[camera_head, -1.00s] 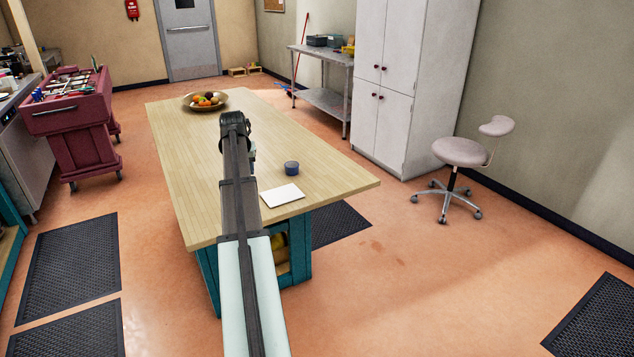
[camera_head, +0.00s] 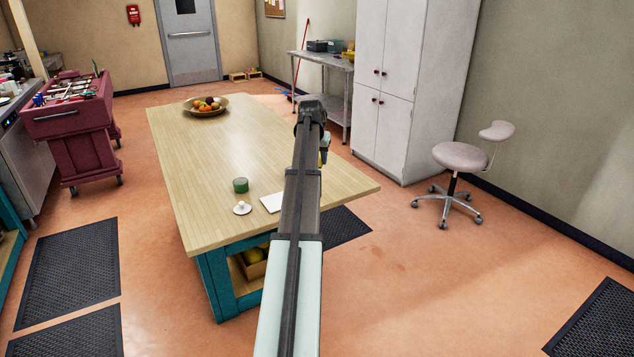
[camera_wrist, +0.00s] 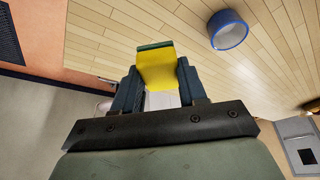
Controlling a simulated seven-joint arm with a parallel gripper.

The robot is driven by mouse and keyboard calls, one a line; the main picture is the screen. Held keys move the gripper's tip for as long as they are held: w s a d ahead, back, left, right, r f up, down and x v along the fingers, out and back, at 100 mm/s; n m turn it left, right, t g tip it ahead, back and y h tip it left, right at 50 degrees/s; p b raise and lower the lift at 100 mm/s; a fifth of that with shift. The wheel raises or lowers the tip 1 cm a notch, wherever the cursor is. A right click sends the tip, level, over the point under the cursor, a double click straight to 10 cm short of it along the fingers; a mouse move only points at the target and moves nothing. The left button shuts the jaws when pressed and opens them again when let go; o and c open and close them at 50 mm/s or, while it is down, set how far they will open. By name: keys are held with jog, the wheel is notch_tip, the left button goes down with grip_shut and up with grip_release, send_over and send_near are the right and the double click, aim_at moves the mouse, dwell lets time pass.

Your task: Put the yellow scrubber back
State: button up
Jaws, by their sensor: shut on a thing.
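The yellow scrubber (camera_wrist: 156,72) with a green layer at its end is between the fingers of my gripper (camera_wrist: 157,80) in the wrist view. My gripper is shut on it and holds it over the table side of the room. In the head view my gripper (camera_head: 323,150) is at the far end of my arm, over the right edge of the wooden table (camera_head: 185,165). Only a small yellow bit shows there. A blue round container (camera_wrist: 229,31) stands on the table in the wrist view; my arm hides it in the head view.
A green container (camera_head: 240,185), a small white item (camera_head: 242,209) and a white sheet (camera_head: 271,202) lie near the table's front. A fruit bowl (camera_head: 206,112) is at the far end. The table's middle is clear. A white cabinet (camera_head: 386,85) and stool (camera_head: 461,156) stand right.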

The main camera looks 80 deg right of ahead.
jog(key=shift+f, duration=4.2)
jog(key=shift+f, duration=0.15)
jog(key=o, duration=1.1)
jog(key=v, duration=1.2)
jog(key=shift+a, duration=0.1)
